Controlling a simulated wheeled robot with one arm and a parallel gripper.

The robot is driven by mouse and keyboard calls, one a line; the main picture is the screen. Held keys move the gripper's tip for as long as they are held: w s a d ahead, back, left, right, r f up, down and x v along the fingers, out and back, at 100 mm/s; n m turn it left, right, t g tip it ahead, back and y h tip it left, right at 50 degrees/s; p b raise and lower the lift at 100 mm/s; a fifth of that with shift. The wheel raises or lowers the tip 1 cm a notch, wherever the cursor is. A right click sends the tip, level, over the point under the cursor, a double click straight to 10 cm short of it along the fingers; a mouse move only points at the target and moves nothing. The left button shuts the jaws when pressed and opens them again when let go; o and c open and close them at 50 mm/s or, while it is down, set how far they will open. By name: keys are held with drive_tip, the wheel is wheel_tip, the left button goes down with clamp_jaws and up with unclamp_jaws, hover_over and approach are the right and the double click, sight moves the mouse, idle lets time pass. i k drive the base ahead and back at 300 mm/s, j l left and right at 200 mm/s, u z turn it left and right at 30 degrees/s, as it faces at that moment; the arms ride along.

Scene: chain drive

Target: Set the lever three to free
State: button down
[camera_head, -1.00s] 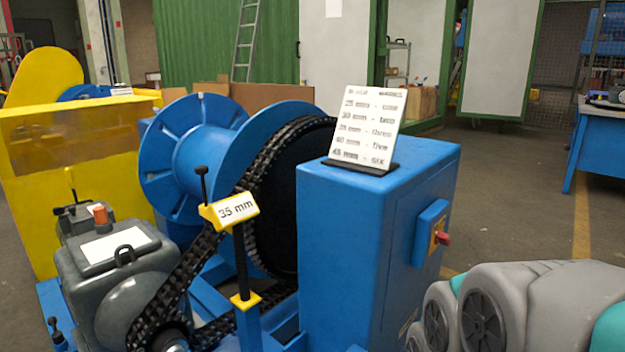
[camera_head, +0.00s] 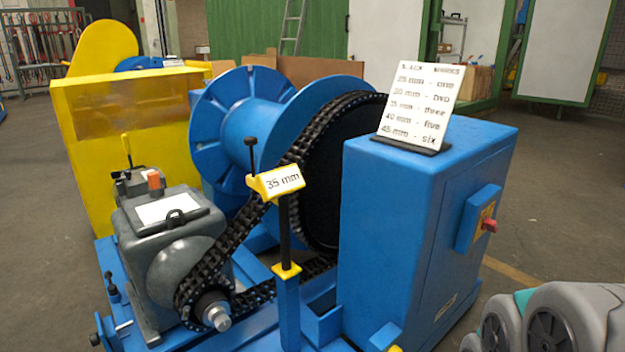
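A yellow plate marked 35 mm (camera_head: 276,181) sits on top of an upright post (camera_head: 285,235) in front of the chain wheel. A thin black rod with a knob (camera_head: 251,155) stands up at the plate's left side. A white sign (camera_head: 421,95) on the blue cabinet lists millimetre sizes beside number words; its 35 mm line appears to read three. No lever label reading "free" is legible. My gripper is out of view; only my grey arm links show at lower right.
A black chain (camera_head: 235,235) runs from the grey gearbox (camera_head: 165,230) to the large wheel beside the blue drum (camera_head: 235,115). The blue cabinet (camera_head: 390,240) carries a red switch (camera_head: 489,226). Open floor (camera_head: 565,190) lies to the right.

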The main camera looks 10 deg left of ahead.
sight(112, 288)
drive_tip(key=u, duration=1.8)
drive_tip(key=j, duration=1.6)
drive_tip(key=i+j, duration=0.35)
drive_tip(key=i+j+z, duration=0.1)
drive_tip(key=i+j, duration=0.2)
drive_tip(key=j, duration=0.2)
drive_tip(key=i+j, duration=0.35)
drive_tip(key=i+z, duration=0.1)
drive_tip(key=i, duration=0.55)
drive_tip(key=i+j, duration=0.15)
drive_tip(key=i, duration=0.5)
drive_tip(key=i+j+z, duration=0.15)
drive_tip(key=i, duration=0.5)
drive_tip(key=i+l, duration=0.45)
drive_tip(key=k+l, duration=0.1)
drive_tip(key=l, duration=0.25)
